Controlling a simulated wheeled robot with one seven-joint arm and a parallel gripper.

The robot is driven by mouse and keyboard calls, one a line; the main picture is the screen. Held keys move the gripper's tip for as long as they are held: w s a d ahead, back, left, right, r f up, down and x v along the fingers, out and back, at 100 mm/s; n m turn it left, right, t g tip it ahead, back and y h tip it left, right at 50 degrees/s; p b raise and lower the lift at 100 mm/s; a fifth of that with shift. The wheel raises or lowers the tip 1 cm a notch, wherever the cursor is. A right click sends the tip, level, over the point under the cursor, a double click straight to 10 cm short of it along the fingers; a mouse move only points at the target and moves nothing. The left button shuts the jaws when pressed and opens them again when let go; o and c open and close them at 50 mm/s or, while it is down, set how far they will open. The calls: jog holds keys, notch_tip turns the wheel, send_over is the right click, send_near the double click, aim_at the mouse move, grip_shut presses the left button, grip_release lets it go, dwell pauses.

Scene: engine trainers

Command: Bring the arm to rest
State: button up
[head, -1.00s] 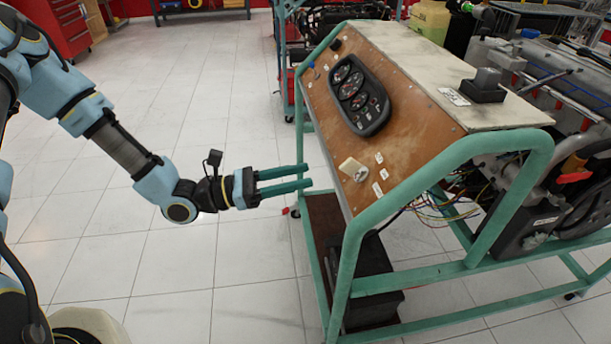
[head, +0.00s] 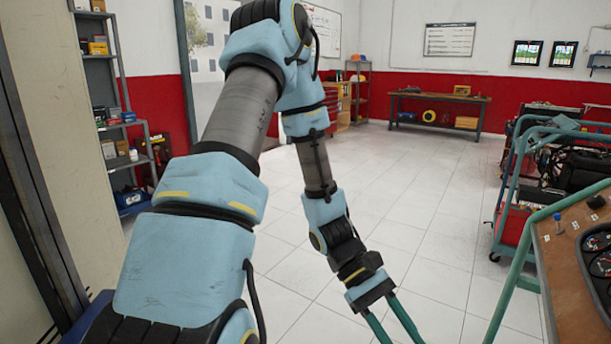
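My gripper (head: 402,335) hangs at the bottom middle of the head view, at the end of my light-blue and grey arm. Its two green fingers point down and slightly right, with a clear gap between them. They are open and nothing shows between them. The fingertips run to or past the bottom edge of the picture. The arm rises large across the left and middle, bends at the top, and comes down to the gripper. The gripper is over the tiled floor, apart from the engine trainer (head: 568,240) at the right edge.
A green-framed cart (head: 507,213) with engine parts stands at the right, behind the trainer. A shelf unit (head: 117,170) and a doorway edge are at the left. A workbench (head: 437,104) stands at the back wall. Much of the tiled floor (head: 440,250) is clear.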

jog(key=w+a+r+m+t+y, duration=0.1)
jog(key=w+a+r+t+y, duration=0.1)
jog(key=a, duration=0.6)
jog(key=w+a+r+m+t+y, duration=0.2)
jog(key=w+a+r+t, duration=0.2)
jog(key=w+a, duration=0.3)
jog(key=w+a+r+m+t+y, duration=0.1)
jog(key=w+a+r+t+y, duration=0.1)
jog(key=w+a+t, duration=0.3)
jog(key=a+r, duration=0.1)
jog(key=a, duration=0.3)
jog(key=shift+w, duration=0.15)
jog(key=shift+o, duration=0.2)
jog(key=shift+r, duration=0.1)
